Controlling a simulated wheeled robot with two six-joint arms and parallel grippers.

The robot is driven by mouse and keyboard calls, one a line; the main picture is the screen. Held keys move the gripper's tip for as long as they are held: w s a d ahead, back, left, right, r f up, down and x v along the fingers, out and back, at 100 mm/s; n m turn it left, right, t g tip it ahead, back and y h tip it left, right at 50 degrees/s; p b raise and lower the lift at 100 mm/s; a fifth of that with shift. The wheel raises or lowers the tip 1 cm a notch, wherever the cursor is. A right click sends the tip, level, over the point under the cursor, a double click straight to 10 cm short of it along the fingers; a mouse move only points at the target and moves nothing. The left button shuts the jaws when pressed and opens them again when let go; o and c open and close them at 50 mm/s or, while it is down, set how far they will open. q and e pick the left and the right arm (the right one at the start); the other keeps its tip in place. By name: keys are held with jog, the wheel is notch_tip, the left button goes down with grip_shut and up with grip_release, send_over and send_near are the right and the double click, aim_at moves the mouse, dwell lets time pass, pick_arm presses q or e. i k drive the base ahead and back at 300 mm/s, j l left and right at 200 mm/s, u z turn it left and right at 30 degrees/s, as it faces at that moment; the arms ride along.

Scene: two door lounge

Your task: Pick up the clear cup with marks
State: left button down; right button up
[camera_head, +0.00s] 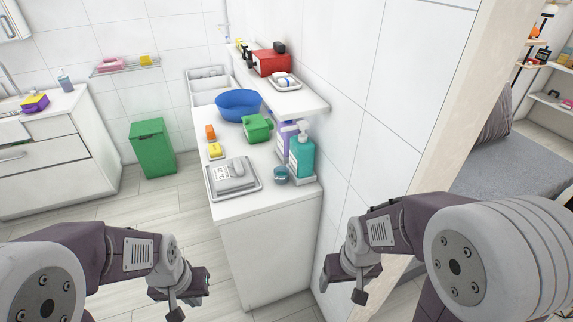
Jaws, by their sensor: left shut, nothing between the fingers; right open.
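I cannot clearly make out a clear cup with marks. A small round teal-blue container (281,175) stands on the white counter (245,211), near its front right, beside a teal pump bottle (301,155). It is too small to tell whether it is clear or carries marks. My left gripper (190,299) is shut and empty, low and to the left of the counter's front. My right gripper (343,286) is open and empty, low and to the right of the counter's front. Both are apart from everything on the counter.
A grey tray (210,188) with a grey item lies at the counter's front left. A green container (257,128) and blue basin (238,105) stand behind. A shelf (313,101) overhangs the right side. A green bin (152,148) stands on the floor; the floor left of the counter is clear.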

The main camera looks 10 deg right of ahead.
aim_at(281, 173)
jog(key=i+j+z, duration=0.25)
jog(key=j, duration=0.15)
jog(key=i+j+z, duration=0.2)
jog(key=j, duration=0.25)
jog(key=i+j+z, duration=0.25)
jog(key=j, duration=0.2)
jog(key=i+j+z, duration=0.1)
jog(key=j+z, duration=0.15)
jog(key=j, duration=0.25)
jog(key=i+j+z, duration=0.2)
jog(key=j, duration=0.35)
jog(key=j+z, duration=0.25)
jog(key=j, duration=0.25)
jog(key=i+j+z, duration=0.1)
jog(key=j+z, duration=0.25)
jog(key=j, duration=0.4)
jog(key=j+z, duration=0.3)
jog(key=j, duration=0.45)
